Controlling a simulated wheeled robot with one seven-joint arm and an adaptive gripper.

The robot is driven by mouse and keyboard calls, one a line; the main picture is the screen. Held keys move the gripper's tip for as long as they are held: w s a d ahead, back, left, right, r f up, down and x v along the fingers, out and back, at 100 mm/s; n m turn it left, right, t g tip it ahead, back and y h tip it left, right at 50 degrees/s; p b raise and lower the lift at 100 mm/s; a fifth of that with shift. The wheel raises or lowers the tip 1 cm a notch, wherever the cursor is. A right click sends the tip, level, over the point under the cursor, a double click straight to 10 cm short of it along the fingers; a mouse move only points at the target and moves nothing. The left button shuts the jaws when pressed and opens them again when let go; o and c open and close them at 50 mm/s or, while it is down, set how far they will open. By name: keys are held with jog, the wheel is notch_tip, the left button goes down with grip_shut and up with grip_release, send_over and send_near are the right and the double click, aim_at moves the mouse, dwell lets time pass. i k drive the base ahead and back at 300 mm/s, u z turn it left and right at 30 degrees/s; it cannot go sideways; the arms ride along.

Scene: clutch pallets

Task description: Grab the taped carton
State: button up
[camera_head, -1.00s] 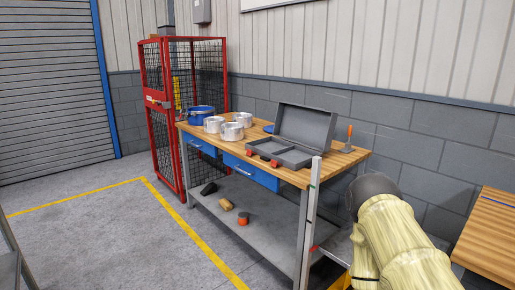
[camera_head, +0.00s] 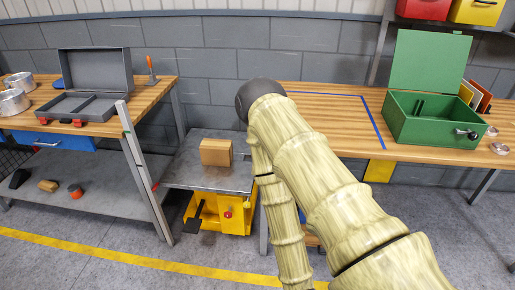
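A small brown carton (camera_head: 216,153) sits on the grey top of a low lift table (camera_head: 185,176) with a yellow base, left of centre. Whether it bears tape is too small to tell. My pale, bamboo-patterned arm rises from the lower right to a dark rounded joint just right of the carton, and a thinner part of it runs back down. My gripper is not in view, so its hold and its distance from the carton cannot be seen.
A left workbench (camera_head: 160,100) holds an open grey case (camera_head: 92,88) and metal pots. Small items lie on its lower shelf (camera_head: 110,195). A right workbench (camera_head: 345,135) carries an open green box (camera_head: 425,120). Grey floor with a yellow line (camera_head: 120,262) is clear in front.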

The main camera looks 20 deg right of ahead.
aim_at(214, 152)
jog(key=u, duration=0.55)
jog(key=i, duration=1.65)
jog(key=z, duration=0.15)
